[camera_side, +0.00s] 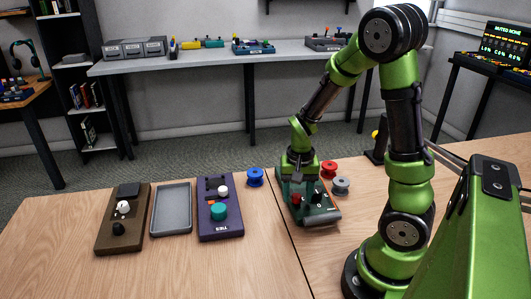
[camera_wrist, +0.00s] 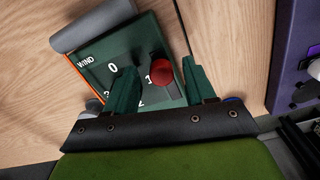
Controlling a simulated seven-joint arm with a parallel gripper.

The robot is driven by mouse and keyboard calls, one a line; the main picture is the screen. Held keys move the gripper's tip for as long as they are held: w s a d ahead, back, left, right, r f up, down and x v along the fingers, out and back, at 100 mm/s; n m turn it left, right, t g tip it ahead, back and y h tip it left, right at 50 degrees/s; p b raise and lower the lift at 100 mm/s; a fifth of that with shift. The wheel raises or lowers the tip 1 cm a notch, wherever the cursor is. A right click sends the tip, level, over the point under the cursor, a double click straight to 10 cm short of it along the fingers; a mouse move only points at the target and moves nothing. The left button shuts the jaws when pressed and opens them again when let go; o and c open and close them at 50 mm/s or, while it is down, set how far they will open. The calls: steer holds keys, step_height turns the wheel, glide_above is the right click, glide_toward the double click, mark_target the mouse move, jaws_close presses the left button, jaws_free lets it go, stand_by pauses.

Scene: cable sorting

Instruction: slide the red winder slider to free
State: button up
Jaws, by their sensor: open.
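The winder (camera_side: 322,212) is a dark green box on the table under my gripper in the side view. The wrist view shows its panel (camera_wrist: 97,53), with the word WIND, a 0, a 1 and other numbers partly hidden. A round red knob (camera_wrist: 162,68), which looks like the slider's, stands on this panel beside the 1. My gripper (camera_wrist: 156,66) is open, pointing down, with one green finger on each side of the red knob. I cannot tell whether either finger touches it. The word free is not visible.
A grey roller (camera_wrist: 92,24) lies along the winder's front end. A blue spool (camera_side: 255,177) stands to its left; red (camera_side: 329,168) and grey (camera_side: 341,186) spools stand behind right. The purple box (camera_side: 220,230), grey tray (camera_side: 171,230) and brown box (camera_side: 105,232) lie farther left.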

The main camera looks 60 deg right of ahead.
mark_target(297, 196)
step_height(297, 196, up, 17)
stand_by(0.4)
steer(key=shift+f, duration=0.15)
steer(key=s+a+r+n+t+y, duration=0.2)
steer(key=a+n+t, duration=0.5)
steer(key=a, duration=0.8)
steer(key=shift+s+r+n, duration=0.3)
steer(key=shift+s+r, duration=0.3)
steer(key=shift+r, duration=0.05)
stand_by(0.6)
